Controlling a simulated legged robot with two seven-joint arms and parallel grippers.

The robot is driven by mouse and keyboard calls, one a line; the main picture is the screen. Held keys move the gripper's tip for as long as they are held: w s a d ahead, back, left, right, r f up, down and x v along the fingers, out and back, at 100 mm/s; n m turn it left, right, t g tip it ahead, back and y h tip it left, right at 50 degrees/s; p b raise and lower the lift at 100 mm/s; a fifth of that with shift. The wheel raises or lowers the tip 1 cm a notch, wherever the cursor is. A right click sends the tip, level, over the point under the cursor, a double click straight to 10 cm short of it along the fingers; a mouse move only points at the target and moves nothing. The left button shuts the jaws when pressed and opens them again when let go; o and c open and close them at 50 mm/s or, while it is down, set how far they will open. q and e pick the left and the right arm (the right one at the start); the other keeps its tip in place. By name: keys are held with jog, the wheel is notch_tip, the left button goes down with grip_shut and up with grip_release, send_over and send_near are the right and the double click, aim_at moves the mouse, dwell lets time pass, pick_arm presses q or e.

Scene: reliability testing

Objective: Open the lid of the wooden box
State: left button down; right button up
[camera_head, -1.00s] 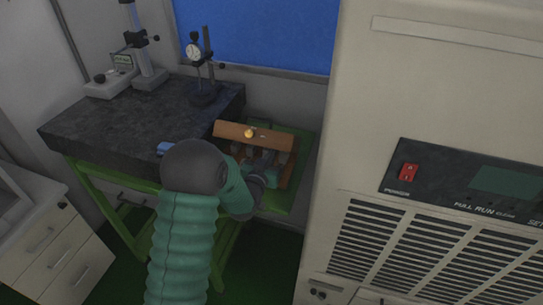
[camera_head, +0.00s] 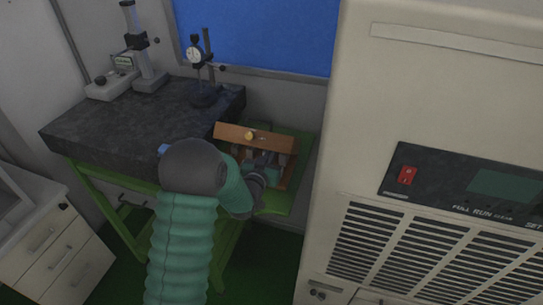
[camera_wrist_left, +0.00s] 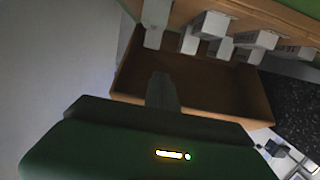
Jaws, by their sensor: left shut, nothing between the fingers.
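The wooden box (camera_wrist_left: 205,103) stands on a green stand at the middle of the head view. In the left wrist view the shut, empty fingers (camera_wrist_left: 161,88) reach over the box's brown interior. Several grey blocks (camera_wrist_left: 208,26) show along the wood there. Whether the fingers touch anything is unclear. My right gripper is not in view.
A dark stone table (camera_head: 110,125) with a dial gauge stand (camera_head: 205,75) is left of the box. A large beige machine (camera_head: 430,70) stands close on the right. The green stand (camera_head: 303,165) has a little bare room right of the box.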

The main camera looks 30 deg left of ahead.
aim_at(272, 144)
pick_arm(q)
jog(key=shift+r, duration=0.6)
jog(key=shift+w+a+r+p, duration=0.1)
jog(key=shift+w+r+p, duration=0.1)
jog(key=shift+r+p, duration=0.65)
jog(key=shift+w+a+r, duration=0.1)
jog(key=shift+w+r, duration=0.3)
jog(key=shift+w, duration=0.05)
jog(key=shift+w+r, duration=0.15)
jog(key=shift+w, duration=0.35)
jog(key=shift+x, duration=0.95)
jog(key=shift+w+a+r+b, duration=0.2)
jog(key=shift+w+a+r, duration=0.2)
jog(key=shift+w, duration=0.95)
jog(key=shift+w+a+r+b, duration=0.15)
jog(key=shift+w+a+r, duration=0.2)
jog(key=shift+w, duration=1)
jog(key=shift+w+a+r+b, duration=0.25)
jog(key=shift+w+r, duration=0.2)
jog(key=shift+w, duration=0.9)
jog(key=shift+a, duration=0.1)
